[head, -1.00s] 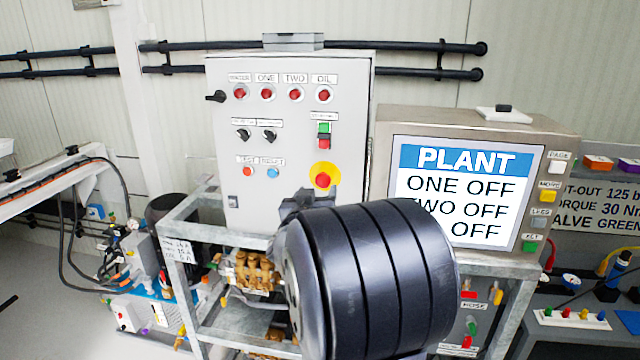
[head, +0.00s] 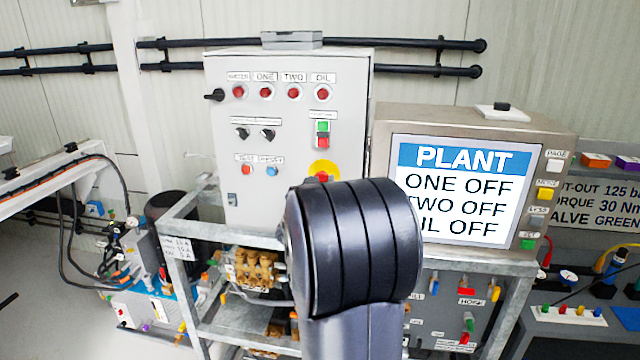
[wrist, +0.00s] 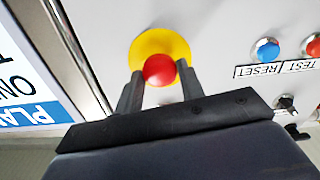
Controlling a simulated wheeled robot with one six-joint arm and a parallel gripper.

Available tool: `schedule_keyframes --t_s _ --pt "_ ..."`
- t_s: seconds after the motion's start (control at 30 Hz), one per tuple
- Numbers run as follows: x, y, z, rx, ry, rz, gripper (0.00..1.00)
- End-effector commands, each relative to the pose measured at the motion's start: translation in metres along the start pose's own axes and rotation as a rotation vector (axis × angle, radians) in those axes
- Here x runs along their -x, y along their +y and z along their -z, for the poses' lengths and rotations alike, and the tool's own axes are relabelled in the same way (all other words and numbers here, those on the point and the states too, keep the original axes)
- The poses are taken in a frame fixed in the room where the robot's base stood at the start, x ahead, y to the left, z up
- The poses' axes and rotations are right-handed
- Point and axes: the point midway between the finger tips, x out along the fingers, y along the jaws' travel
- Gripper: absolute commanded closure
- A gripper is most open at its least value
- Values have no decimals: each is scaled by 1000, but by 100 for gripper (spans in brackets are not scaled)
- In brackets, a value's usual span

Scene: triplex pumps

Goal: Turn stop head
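The stop head is a red mushroom button on a yellow disc on the grey control cabinet's front. In the head view the stop head (head: 322,177) shows only its top above my dark arm link, which hides its lower part and my gripper. In the wrist view the stop head (wrist: 159,70) is whole, in front of the yellow disc (wrist: 160,40). My gripper (wrist: 160,75) has one finger on each side of the red head, close to it. Narrow gaps seem to remain; contact is not clear.
The cabinet (head: 290,120) also carries lamps, black switches, and red and blue buttons. The blue reset button (wrist: 266,50) is right of my fingers in the wrist view. A PLANT screen (head: 462,192) stands right of the cabinet. A metal frame (head: 190,225) with brass pumps is below.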

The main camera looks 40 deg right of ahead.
Motion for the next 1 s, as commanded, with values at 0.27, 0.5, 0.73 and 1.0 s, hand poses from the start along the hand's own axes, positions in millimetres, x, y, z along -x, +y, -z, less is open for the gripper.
schedule_keyframes --t_s 0.27,0.5,0.73,1.0 --pt "0 0 0 0 0 0 86" --pt "0 0 -3 -113 3 0 87" --pt "0 0 -2 -372 3 0 87" --pt "0 0 0 -469 1 0 87"
